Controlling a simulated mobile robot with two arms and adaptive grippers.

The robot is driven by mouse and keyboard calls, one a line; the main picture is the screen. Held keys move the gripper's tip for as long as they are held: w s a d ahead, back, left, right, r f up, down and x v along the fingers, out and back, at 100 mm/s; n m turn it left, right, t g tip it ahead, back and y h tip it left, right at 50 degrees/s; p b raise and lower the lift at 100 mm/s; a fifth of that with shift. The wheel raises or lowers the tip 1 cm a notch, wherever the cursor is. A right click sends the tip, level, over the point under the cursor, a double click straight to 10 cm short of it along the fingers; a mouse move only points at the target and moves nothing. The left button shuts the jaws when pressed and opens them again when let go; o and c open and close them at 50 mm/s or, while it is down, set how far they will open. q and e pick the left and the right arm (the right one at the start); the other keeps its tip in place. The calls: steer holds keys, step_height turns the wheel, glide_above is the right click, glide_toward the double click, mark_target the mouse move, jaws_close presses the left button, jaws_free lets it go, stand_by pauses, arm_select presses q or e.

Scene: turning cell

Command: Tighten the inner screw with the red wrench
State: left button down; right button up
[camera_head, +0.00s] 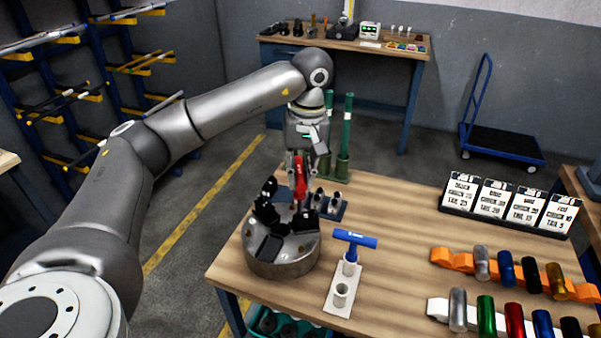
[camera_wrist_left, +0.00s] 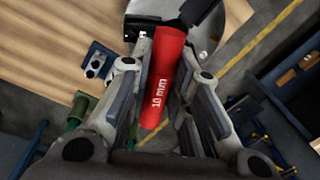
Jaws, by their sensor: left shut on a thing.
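My left gripper (camera_head: 300,165) points down over the far side of a round metal disc (camera_head: 285,267) with several black blocks on top. It is shut on the red wrench (camera_head: 300,185), which hangs below its fingers. In the left wrist view the wrench's red handle (camera_wrist_left: 164,85), marked "10 mm", lies between the fingers of the left gripper (camera_wrist_left: 165,70), with a dark end towards the disc (camera_wrist_left: 172,10). The inner screw cannot be made out, and whether the wrench touches it cannot be told. My right gripper is out of view.
A blue T-handle wrench (camera_head: 355,239) stands in a white holder (camera_head: 340,304) right of the disc. Green posts (camera_head: 346,140) rise behind the gripper. Label cards (camera_head: 500,205) and racks of coloured cylinders (camera_head: 515,272) sit on the right. The table middle (camera_head: 400,225) is clear.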

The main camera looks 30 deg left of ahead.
arm_select(q)
steer(key=shift+s+m, duration=0.1)
steer(key=shift+m, duration=1)
steer(key=shift+a+m+b, duration=0.15)
steer(key=shift+m+b, duration=0.25)
steer(key=shift+m, duration=1)
steer(key=shift+f, duration=0.1)
steer(key=shift+a+m+t, duration=0.1)
steer(key=shift+m+t, duration=0.2)
steer(key=shift+m, duration=1.1)
steer(key=shift+a+m+b, duration=0.1)
steer(key=shift+m+b, duration=0.3)
steer(key=shift+m, duration=1)
